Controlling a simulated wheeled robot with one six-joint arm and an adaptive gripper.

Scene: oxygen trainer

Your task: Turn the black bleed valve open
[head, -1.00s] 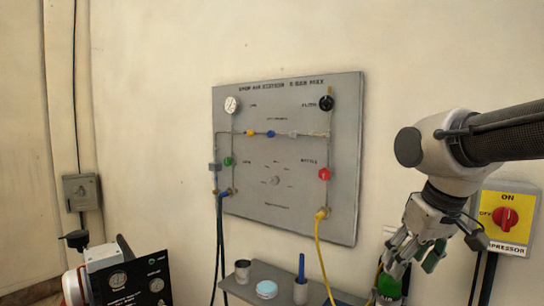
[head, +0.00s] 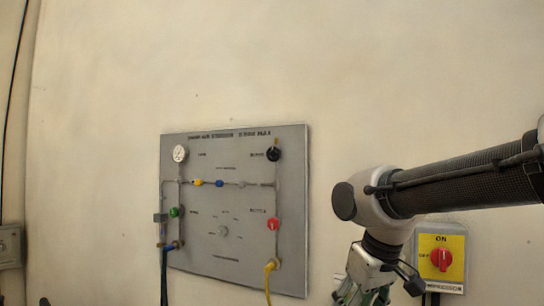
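A grey panel (head: 240,267) hangs on the wall with pipes and coloured knobs. A black knob (head: 273,154) sits at its upper right, at the top of the right pipe; it is the black valve I see, but its label is too blurred to read. My gripper (head: 362,296) is at the bottom edge of the picture, right of the panel and well below the black knob, apart from both. Its fingertips are cut off by the frame, so its opening does not show.
The panel also bears a white gauge (head: 180,153), a green knob (head: 175,212), a red knob (head: 273,224) and small yellow and blue knobs. A yellow hose (head: 268,281) hangs below. A yellow switch plate (head: 441,261) is right of my gripper. Wall above is clear.

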